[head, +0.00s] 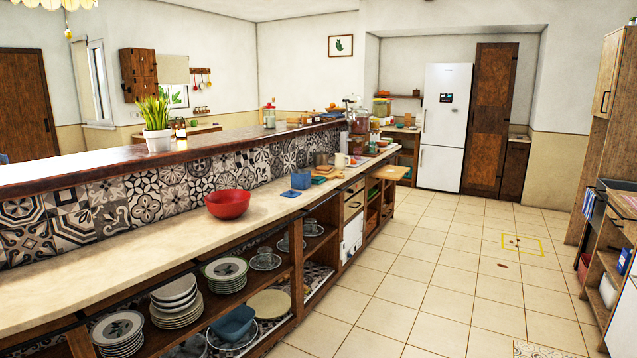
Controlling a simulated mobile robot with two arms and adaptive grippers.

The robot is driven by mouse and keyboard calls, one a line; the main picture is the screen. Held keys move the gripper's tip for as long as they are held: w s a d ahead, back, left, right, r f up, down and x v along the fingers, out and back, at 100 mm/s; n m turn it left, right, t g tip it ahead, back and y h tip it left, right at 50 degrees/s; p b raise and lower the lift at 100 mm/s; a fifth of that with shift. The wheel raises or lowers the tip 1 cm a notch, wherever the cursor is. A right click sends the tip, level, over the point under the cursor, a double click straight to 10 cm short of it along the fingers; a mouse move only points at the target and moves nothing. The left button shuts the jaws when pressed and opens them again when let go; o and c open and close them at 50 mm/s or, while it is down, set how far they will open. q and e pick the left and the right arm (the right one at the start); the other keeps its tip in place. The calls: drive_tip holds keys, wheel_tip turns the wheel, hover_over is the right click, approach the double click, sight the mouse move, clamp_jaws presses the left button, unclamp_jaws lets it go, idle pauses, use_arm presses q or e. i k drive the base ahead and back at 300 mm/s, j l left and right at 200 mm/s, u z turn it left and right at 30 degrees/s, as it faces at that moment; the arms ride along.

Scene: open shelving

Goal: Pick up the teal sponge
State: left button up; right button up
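I cannot clearly make out a teal sponge. A small flat blue item (291,193) lies on the pale counter (130,235), in front of a blue box-like container (301,180). It could be a sponge, but it is too small to tell and looks more blue than teal. Neither of my grippers is in view.
A red bowl (228,204) stands on the counter left of the blue items. More shelving (610,255) stands at the right.

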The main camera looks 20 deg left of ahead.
sight(317, 180)
drive_tip(key=i, duration=1.85)
drive_tip(key=i+u, duration=0.1)
drive_tip(key=i, duration=0.55)
drive_tip(key=i+l+u, duration=0.1)
drive_tip(key=i, duration=0.55)
drive_tip(key=i+l, duration=0.25)
drive_tip(key=i, duration=0.45)
drive_tip(key=j+u, duration=0.05)
